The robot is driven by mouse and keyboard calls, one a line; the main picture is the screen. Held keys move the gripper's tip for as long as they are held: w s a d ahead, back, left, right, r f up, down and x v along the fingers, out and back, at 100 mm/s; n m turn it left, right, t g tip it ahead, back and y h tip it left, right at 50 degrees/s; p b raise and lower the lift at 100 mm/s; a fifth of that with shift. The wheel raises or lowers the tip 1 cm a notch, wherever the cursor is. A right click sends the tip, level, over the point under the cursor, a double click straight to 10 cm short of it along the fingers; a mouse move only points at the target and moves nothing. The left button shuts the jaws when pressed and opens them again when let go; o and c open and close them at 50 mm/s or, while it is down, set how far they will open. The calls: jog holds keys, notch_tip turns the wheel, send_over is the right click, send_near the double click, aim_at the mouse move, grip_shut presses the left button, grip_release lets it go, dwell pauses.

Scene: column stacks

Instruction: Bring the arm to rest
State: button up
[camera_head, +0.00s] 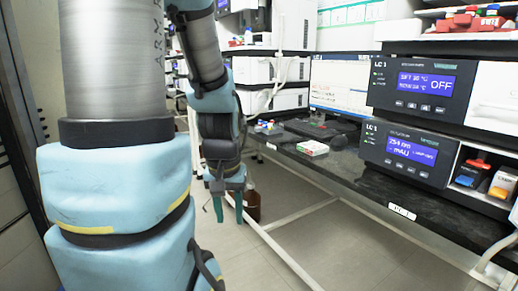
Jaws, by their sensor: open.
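My gripper (228,207) hangs at the end of my arm, left of the bench, with its teal fingers pointing down. Its two fingers are apart and nothing shows between them. The arm comes down from the top of the picture, bends at a blue-covered joint and ends low, below the height of the bench top. A large blue and grey part of my own body fills the left side.
The dark bench (370,190) holds a monitor (340,84), a small white and green box (312,147) and LC-1 instruments (408,151). White bench legs (300,216) run near the floor. A brown bottle (252,205) stands behind my gripper. The floor (350,255) in front is clear.

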notch_tip(320, 180, up, 16)
jog(key=p, duration=1.5)
jog(key=shift+r, duration=0.2)
